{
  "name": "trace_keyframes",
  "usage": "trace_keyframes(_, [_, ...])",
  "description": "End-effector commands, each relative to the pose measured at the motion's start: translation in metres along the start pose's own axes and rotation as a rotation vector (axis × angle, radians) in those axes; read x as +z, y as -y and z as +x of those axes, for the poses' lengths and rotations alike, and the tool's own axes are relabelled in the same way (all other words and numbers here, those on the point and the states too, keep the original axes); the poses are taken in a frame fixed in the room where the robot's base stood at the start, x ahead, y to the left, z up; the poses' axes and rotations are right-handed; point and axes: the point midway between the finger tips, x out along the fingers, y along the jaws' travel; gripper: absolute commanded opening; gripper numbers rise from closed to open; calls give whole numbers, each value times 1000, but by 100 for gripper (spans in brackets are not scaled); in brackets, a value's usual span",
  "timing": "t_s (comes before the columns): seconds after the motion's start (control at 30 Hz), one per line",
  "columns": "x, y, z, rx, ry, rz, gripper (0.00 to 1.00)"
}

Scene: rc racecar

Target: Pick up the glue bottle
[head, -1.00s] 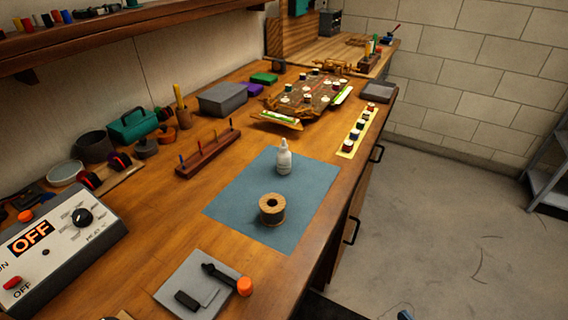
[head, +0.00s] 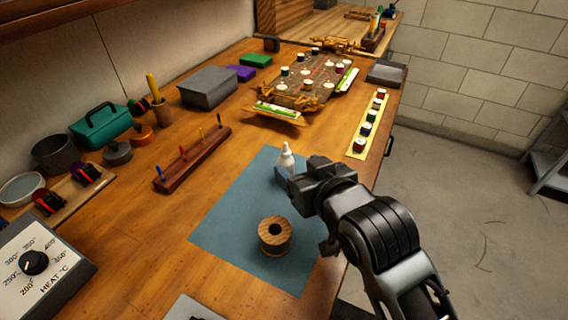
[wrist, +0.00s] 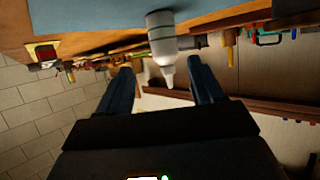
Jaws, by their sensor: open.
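The white glue bottle (head: 286,156) stands upright on the blue mat (head: 238,208), its lower part partly hidden behind my gripper in the head view. My gripper (head: 290,180) reaches in from the right, low over the mat and close to the bottle. In the wrist view the picture is upside down, and the bottle (wrist: 162,48) shows ahead, with its nozzle between the two open fingers (wrist: 163,82). Nothing is held, and I cannot tell whether a finger touches the bottle.
A wooden spool (head: 274,236) stands on the mat, near and left of my arm. A wooden rack with coloured pegs (head: 193,160) is left of the mat. The racecar chassis (head: 310,85) lies behind the bottle. A yellow strip of small pots (head: 367,125) is at right.

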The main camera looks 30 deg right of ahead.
Motion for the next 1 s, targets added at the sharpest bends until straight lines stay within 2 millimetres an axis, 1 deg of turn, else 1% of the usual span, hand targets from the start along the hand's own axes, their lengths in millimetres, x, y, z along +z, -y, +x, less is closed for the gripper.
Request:
trace_keyframes(0.03, [0,0,6,0,1,0,67])
trace_keyframes(0.17, [-2,2,18,-1,0,0,67])
trace_keyframes(0.33, [-3,8,42,1,0,-1,67])
trace_keyframes(0.43, [-2,7,54,1,1,0,67])
trace_keyframes(0.53, [-1,8,60,0,0,0,67])
trace_keyframes(0.77, [-1,8,61,0,-1,0,67])
trace_keyframes(1.0, [-1,8,61,0,0,0,44])
